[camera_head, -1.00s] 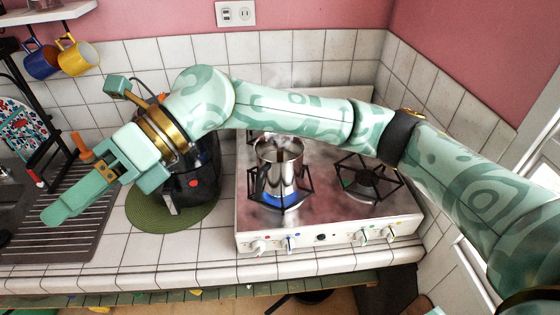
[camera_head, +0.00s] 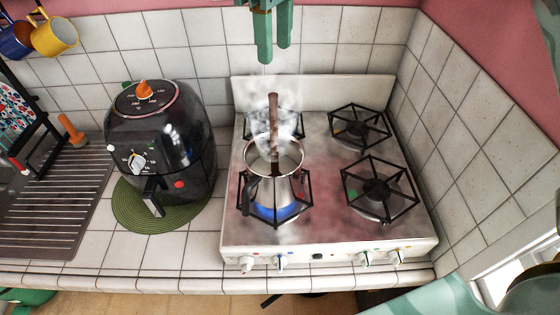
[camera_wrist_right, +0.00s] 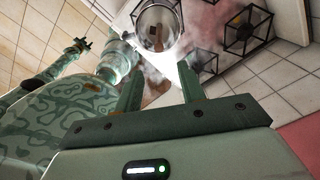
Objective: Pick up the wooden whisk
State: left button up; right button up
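The wooden whisk (camera_head: 273,115) stands nearly upright in a steel pot (camera_head: 280,185) on the front left burner, its handle above the rim and its lower end hidden inside. Steam blurs it. My right gripper (camera_head: 272,52) is above and behind the handle top, apart from it. The pot (camera_wrist_right: 176,14) and the whisk's brown wood (camera_wrist_right: 157,36) show beyond the fingertips there. My left gripper (camera_wrist_right: 82,45) seems to show small at the left of that view, its fingers too small to judge.
A blue flame burns under the pot. The stove (camera_head: 335,225) has other empty burners with black grates. A black air fryer (camera_head: 160,130) stands on a green mat (camera_head: 130,212) to the left. Tiled walls close the back and right. Mugs (camera_head: 54,36) hang at upper left.

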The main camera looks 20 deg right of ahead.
send_over(273, 110)
notch_tip(273, 110, down, 5)
jog(key=f, duration=0.2)
jog(key=shift+w+f, duration=0.4)
jog(key=shift+d+f, duration=0.15)
jog(key=shift+f, duration=0.15)
notch_tip(273, 110, down, 4)
jog(key=shift+f, duration=0.2)
jog(key=shift+w+f, duration=0.1)
jog(key=shift+f, duration=0.4)
pick_arm(q)
jog(key=shift+s+a, duration=0.35)
jog(key=shift+s, duration=0.05)
pick_arm(e)
jog(key=shift+c, duration=0.3)
pick_arm(q)
jog(key=shift+s+a, duration=0.1)
jog(key=shift+a, duration=0.05)
pick_arm(e)
grip_shut()
